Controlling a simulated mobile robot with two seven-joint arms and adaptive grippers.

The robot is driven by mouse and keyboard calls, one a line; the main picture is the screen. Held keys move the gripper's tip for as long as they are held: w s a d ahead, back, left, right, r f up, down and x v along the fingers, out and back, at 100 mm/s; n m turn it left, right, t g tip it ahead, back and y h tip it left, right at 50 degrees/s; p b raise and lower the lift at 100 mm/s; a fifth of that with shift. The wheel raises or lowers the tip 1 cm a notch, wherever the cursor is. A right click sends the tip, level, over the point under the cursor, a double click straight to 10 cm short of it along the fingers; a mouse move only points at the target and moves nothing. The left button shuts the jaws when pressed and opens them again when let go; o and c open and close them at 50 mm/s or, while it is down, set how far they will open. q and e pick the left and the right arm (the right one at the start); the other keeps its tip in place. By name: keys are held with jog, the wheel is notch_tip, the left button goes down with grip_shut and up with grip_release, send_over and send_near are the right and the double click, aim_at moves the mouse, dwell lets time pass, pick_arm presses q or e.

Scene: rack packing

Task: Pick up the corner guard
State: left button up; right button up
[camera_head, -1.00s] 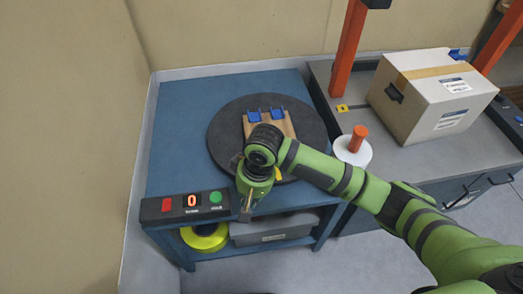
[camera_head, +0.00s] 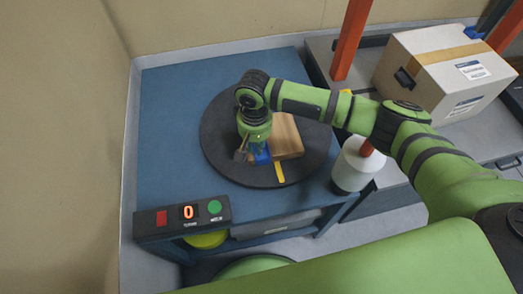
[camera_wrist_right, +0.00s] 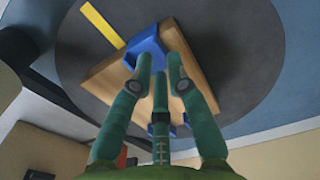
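A blue corner guard (camera_head: 262,155) sits at the near edge of a brown block (camera_head: 288,135) on the dark round turntable (camera_head: 222,150). My right gripper (camera_head: 249,152) points down beside this guard and partly covers it. In the right wrist view its fingers (camera_wrist_right: 158,68) are spread, with the tips close to the blue guard (camera_wrist_right: 146,46). I cannot tell whether they touch it. More blue pieces (camera_wrist_right: 182,130) show at the block's other end, partly hidden behind the fingers. My left gripper is not in view.
A yellow strip (camera_head: 280,172) lies on the turntable near the guard. A control box (camera_head: 182,217) with red and green buttons sits at the front of the blue table (camera_head: 165,110). A white cylinder (camera_head: 355,168) and a cardboard box (camera_head: 440,75) stand to the right.

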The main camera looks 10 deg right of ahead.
aim_at(256, 149)
notch_tip(256, 149, down, 3)
jog(key=shift+w+r, duration=0.15)
jog(key=shift+r, duration=0.05)
jog(key=shift+f, duration=0.2)
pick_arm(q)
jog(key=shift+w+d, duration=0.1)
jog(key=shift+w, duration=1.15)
pick_arm(e)
grip_shut()
